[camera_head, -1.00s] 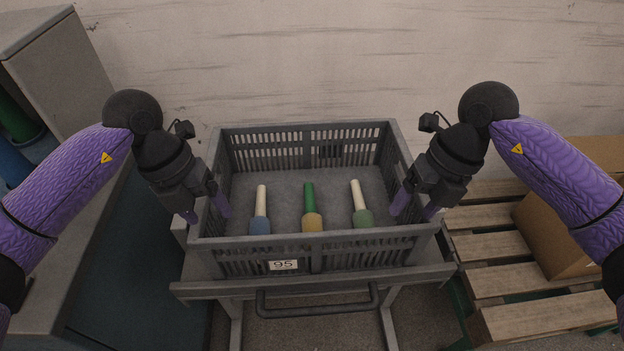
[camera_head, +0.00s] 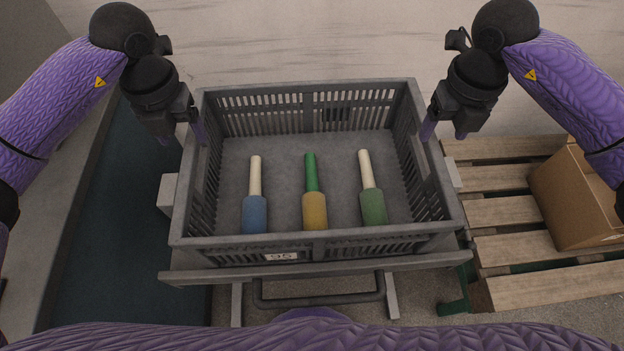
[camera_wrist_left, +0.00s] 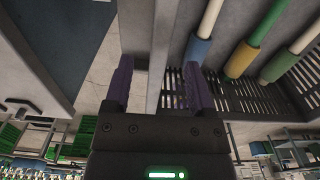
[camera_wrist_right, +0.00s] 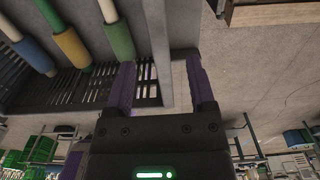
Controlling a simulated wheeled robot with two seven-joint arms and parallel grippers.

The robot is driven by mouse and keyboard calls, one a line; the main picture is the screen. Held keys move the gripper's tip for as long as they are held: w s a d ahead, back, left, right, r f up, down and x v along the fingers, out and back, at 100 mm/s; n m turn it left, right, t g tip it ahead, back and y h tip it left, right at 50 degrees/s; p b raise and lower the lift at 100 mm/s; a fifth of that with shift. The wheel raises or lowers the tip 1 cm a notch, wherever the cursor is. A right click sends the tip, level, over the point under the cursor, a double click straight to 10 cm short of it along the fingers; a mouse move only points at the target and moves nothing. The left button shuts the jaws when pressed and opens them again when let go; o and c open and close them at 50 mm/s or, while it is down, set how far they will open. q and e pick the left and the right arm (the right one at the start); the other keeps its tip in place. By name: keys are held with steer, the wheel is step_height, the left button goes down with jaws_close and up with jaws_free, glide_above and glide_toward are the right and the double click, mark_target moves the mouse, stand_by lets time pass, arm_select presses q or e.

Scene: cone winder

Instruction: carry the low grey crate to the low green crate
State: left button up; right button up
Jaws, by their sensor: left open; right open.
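The low grey crate (camera_head: 320,245) with a "95" label sits on a grey wheeled-type stand or cart (camera_head: 420,265). It holds three cones or spindles: blue with white (camera_head: 255,210), yellow with green (camera_head: 315,205) and green with white (camera_head: 373,200). My left gripper (camera_head: 182,134) is open at the crate's left wall; in the left wrist view the rim (camera_wrist_left: 157,40) runs between its fingers. My right gripper (camera_head: 445,132) is open at the right wall, with the rim (camera_wrist_right: 158,40) between its fingers in the right wrist view. I cannot identify the low green crate.
A wooden pallet (camera_head: 500,213) carrying a cardboard box (camera_head: 575,200) lies to the right. A dark blue-grey surface (camera_head: 110,240) and a grey cabinet edge lie to the left. Green containers (camera_wrist_right: 20,158) show in the far background.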

mark_target(189, 146)
arm_select(q)
step_height(189, 146, down, 7)
steer(key=shift+r, duration=0.2)
arm_select(e)
step_height(189, 146, down, 7)
steer(key=shift+r, duration=0.15)
arm_select(q)
steer(key=c, duration=0.9)
arm_select(e)
steer(key=c, duration=0.9)
arm_select(q)
jaws_close()
arm_select(e)
jaws_close()
arm_select(q)
steer(key=shift+r, duration=0.1)
arm_select(e)
steer(key=shift+r, duration=0.1)
